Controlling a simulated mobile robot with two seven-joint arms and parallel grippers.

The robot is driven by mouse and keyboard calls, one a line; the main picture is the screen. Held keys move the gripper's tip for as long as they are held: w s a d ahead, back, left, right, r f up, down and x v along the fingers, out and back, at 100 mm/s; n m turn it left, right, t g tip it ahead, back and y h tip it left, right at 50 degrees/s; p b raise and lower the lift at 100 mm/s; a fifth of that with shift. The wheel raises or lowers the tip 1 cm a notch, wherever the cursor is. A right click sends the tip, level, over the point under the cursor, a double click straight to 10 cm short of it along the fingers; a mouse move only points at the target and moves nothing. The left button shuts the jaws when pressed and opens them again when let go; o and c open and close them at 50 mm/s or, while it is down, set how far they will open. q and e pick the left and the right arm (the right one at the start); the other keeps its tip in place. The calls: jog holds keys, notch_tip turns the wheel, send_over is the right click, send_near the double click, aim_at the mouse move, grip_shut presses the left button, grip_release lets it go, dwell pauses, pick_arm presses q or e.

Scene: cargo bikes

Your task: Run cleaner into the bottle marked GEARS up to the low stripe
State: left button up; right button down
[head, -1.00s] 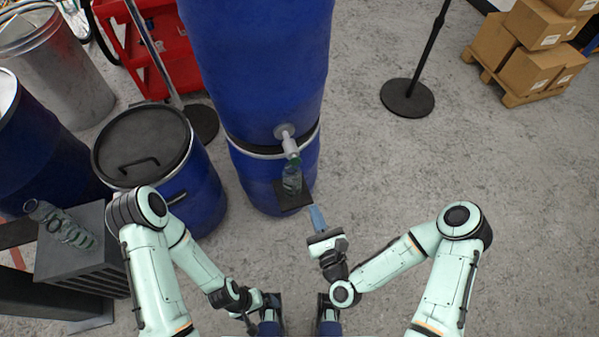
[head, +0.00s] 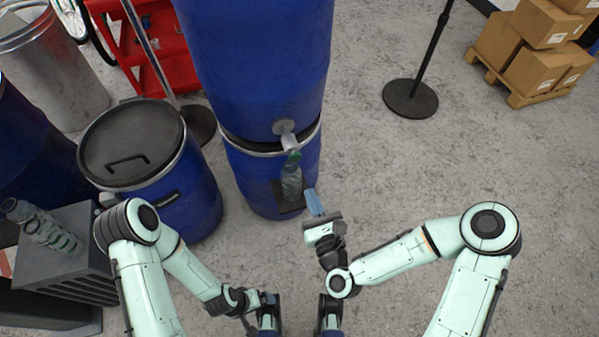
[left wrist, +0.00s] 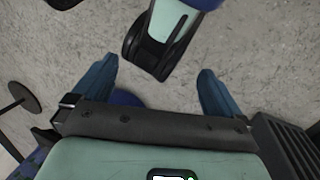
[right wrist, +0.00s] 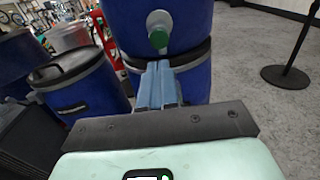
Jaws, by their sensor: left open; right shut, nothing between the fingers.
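A tall blue drum (head: 255,60) carries a pale tap (head: 289,142) with a green part (head: 294,158) at its end; the green part also shows in the right wrist view (right wrist: 158,38). A clear bottle (head: 291,184) stands upright below it on a small dark shelf (head: 291,208). I cannot read any marking, stripe or liquid level. My right gripper (head: 312,194) is shut and empty, just right of the bottle and below the tap; its fingers (right wrist: 158,68) hide the bottle in the right wrist view. My left gripper (left wrist: 156,82) is open and empty, low and away from the drum.
Several clear bottles (head: 45,228) lie or stand on a grey crate (head: 78,259) at the left. A lidded blue drum (head: 185,205) stands beside the tall one. A post base (head: 410,98) and boxes on a pallet (head: 518,96) are at the back right.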

aim_at(296, 157)
pick_arm(q)
jog(key=shift+t, duration=0.5)
jog(key=w+f+b, duration=0.1)
jog(key=w+a+f, duration=0.1)
jog(key=w, duration=0.1)
jog(key=shift+a+f+b, duration=0.1)
jog(key=shift+f+b, duration=0.25)
jog(key=shift+f, duration=0.05)
pick_arm(e)
jog(key=x, duration=0.9)
jog(key=shift+w+a+f, duration=0.1)
jog(key=shift+w+a, duration=0.05)
jog(key=shift+w, duration=0.15)
jog(key=shift+w, duration=0.1)
jog(key=shift+x, duration=0.75)
pick_arm(q)
jog(key=shift+w+a+f, duration=0.15)
jog(key=shift+w+f, duration=0.05)
jog(key=shift+f, duration=0.05)
pick_arm(e)
jog(key=shift+w+r, duration=0.1)
jog(key=shift+r, duration=0.15)
dwell(2.1)
